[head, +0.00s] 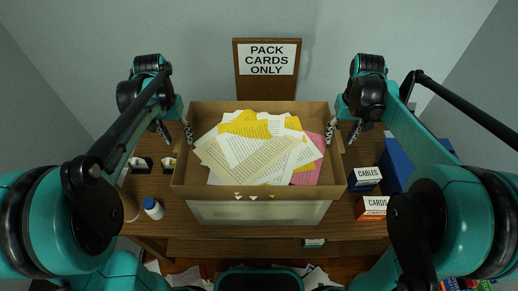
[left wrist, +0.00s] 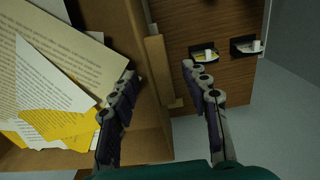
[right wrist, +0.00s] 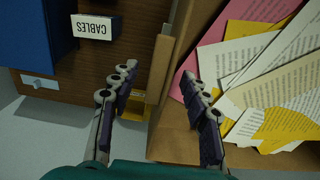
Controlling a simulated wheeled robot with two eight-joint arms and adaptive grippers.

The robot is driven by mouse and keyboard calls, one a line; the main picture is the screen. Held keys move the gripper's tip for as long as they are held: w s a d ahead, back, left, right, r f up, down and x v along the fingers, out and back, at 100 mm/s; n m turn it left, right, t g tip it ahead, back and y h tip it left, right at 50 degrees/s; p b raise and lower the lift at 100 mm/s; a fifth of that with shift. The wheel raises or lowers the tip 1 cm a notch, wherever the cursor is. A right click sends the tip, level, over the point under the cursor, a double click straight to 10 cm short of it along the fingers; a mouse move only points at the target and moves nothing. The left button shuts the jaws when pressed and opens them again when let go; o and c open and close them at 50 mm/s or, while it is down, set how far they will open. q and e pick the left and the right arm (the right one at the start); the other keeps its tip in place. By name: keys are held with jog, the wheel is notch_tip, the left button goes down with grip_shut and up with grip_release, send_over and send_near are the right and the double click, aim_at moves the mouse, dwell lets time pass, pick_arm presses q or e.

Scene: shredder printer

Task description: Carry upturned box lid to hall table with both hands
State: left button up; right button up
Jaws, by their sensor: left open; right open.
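My left gripper (head: 175,131) is open at the lid's left side. In the left wrist view its fingers (left wrist: 158,76) straddle the lid's side wall, one over the inside and one outside. My right gripper (head: 342,131) is open at the right side. In the right wrist view its fingers (right wrist: 157,74) straddle that wall the same way. Whether any finger touches the cardboard, I cannot tell.
A CABLES box (head: 366,176), a CARDS box (head: 371,207) and a blue bin (head: 395,165) stand at right. A white bottle (head: 153,208) and small black holders (head: 142,165) are at left. Walls close both sides.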

pick_arm(q)
jog(key=shift+f, duration=0.6)
pick_arm(e)
jog(key=shift+f, duration=0.65)
pick_arm(q)
grip_shut()
pick_arm(e)
grip_shut()
